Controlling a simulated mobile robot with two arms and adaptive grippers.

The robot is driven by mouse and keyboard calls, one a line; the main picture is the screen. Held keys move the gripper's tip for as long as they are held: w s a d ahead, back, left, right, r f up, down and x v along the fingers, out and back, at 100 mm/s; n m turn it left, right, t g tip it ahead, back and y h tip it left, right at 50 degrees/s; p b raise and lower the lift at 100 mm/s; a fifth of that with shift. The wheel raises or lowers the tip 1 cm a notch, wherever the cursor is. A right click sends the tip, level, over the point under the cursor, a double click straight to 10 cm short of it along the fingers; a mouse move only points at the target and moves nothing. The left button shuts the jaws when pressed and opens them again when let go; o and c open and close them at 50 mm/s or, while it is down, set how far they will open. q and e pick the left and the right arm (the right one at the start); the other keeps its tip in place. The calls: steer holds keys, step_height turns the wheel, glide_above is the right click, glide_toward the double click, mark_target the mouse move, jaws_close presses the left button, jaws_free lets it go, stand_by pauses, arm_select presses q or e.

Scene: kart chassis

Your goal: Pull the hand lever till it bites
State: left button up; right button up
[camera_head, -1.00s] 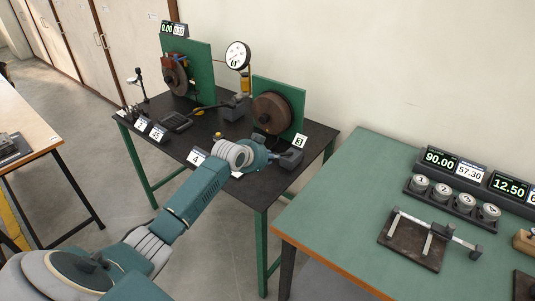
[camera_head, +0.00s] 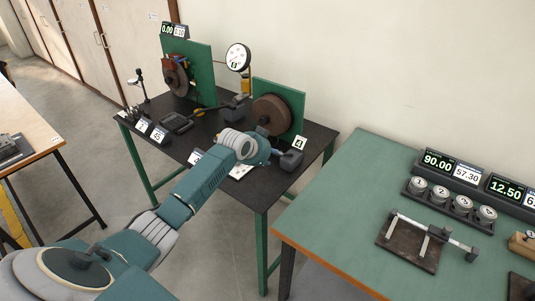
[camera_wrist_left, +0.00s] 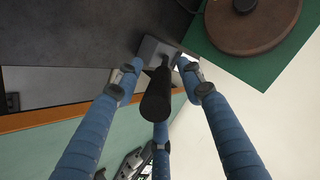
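The hand lever's black round grip (camera_wrist_left: 157,98) points up towards the camera in the left wrist view, rising from a grey block (camera_wrist_left: 160,48) on the dark bench. The block also shows in the head view (camera_head: 291,160) at the bench's right front. My left gripper (camera_head: 274,152) is above and beside it. Gaps show beside the two far fingers; contact at the near finger is hidden. My right gripper is out of view.
Brown discs on green panels (camera_head: 299,95) stand behind the lever, with a round dial (camera_head: 238,57) and a display reading 0.00 (camera_head: 167,30). A card reading 4 (camera_head: 299,142) stands near the block. A green table (camera_head: 340,190) with weights is at right.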

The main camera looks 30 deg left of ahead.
arm_select(q)
steer(key=v, duration=1.1)
steer(key=shift+s+r, duration=0.25)
steer(key=shift+r, duration=0.1)
steer(key=shift+a, duration=0.1)
